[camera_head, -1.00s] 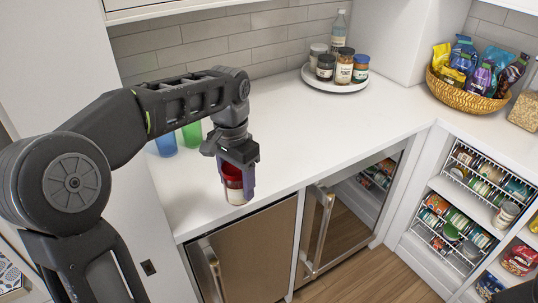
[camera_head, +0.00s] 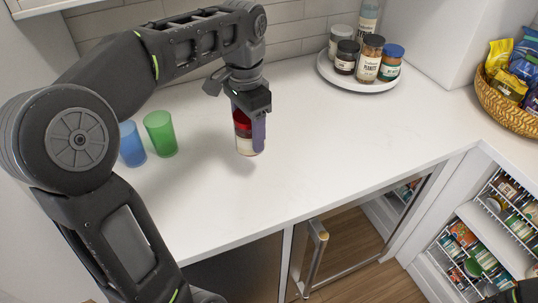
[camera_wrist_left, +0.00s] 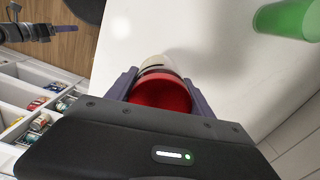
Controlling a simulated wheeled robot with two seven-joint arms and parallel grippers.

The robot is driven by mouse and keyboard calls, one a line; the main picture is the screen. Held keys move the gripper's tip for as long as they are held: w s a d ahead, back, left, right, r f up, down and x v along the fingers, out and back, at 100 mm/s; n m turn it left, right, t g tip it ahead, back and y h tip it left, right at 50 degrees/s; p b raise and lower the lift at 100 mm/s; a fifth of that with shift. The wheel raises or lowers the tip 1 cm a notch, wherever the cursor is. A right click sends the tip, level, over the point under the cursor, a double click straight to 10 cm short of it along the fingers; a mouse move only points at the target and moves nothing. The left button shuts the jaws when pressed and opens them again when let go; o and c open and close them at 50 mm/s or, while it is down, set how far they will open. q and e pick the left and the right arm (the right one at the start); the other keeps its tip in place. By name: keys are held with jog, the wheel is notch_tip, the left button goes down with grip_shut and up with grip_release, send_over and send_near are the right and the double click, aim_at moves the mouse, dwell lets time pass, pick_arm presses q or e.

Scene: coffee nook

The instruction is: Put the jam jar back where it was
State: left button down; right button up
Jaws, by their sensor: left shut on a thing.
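The jam jar (camera_head: 243,141) has a red lid and a pale label. My left gripper (camera_head: 250,128) is shut on it from above and holds it upright over the white counter. I cannot tell whether its base touches the counter. In the left wrist view the jar's red lid (camera_wrist_left: 160,92) sits between the two fingers (camera_wrist_left: 160,95). A round white tray (camera_head: 335,80) with several jars and a bottle stands at the back of the counter, right of the gripper.
A green cup (camera_head: 160,134) and a blue cup (camera_head: 131,145) stand left of the jar. A wicker basket (camera_head: 507,108) of snack bags is at the far right. The counter (camera_head: 310,135) between jar and tray is clear.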

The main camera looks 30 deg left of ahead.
pick_arm(q)
jog(key=shift+r, duration=0.15)
jog(key=shift+s, duration=0.15)
notch_tip(320, 180, down, 6)
jog(key=shift+f, duration=0.15)
dwell(0.4)
notch_tip(320, 180, down, 3)
jog(key=shift+r+p, duration=0.1)
jog(key=shift+p, duration=0.25)
jog(key=shift+f, duration=0.45)
jog(key=shift+f, duration=0.1)
